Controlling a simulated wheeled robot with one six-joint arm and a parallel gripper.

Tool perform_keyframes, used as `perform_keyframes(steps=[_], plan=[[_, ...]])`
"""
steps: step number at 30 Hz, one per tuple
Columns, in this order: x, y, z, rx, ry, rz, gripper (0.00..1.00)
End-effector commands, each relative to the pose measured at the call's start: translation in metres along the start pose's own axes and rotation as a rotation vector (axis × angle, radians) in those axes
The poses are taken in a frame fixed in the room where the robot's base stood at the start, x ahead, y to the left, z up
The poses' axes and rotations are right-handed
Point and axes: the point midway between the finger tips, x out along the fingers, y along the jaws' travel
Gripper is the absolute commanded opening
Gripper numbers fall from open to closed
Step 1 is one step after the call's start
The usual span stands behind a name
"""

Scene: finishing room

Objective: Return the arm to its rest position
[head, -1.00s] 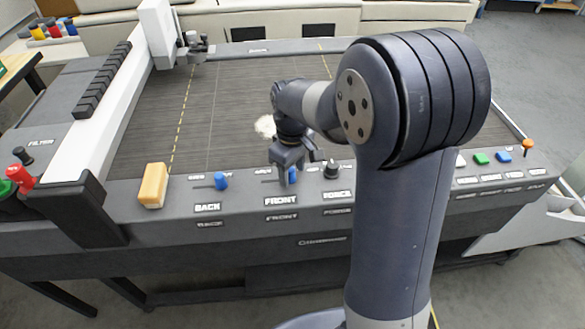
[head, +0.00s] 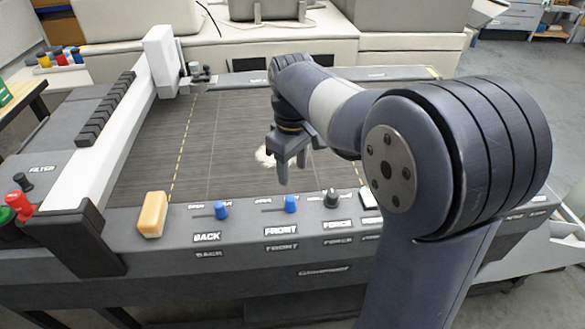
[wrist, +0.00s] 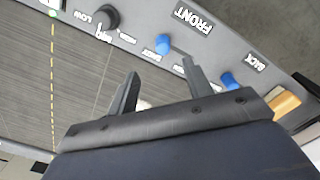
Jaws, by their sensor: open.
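My gripper (head: 293,168) hangs from my bent arm over the front part of the dark machine bed (head: 225,130), fingers pointing down. It is open and empty. In the wrist view my gripper's two fingers (wrist: 160,90) stand apart with nothing between them. The blue FRONT slider knob (head: 291,204) is in front of the fingers and apart from them. It also shows in the wrist view (wrist: 163,44). The blue BACK slider knob (head: 221,210) is further left on the panel.
A black FORCE knob (head: 331,198) is right of the FRONT slider. A yellow-orange block (head: 152,214) lies on the panel at left. A white gantry beam (head: 125,110) spans the left side. A whitish patch (head: 265,157) lies on the bed behind my gripper. Red and green buttons (head: 20,205) are far left.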

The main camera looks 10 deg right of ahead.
Motion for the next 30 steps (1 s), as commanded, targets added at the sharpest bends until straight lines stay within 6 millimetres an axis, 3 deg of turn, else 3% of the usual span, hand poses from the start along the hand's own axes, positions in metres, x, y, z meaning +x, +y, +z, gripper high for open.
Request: perform_keyframes(steps=[8, 24, 30], plan=[[0.012, 0.000, 0.000, 0.000, -0.003, -0.002, 0.48], [0.113, -0.002, 0.000, -0.001, -0.004, -0.004, 0.48], [0.109, -0.023, -0.023, -0.004, 0.000, -0.002, 0.48]])
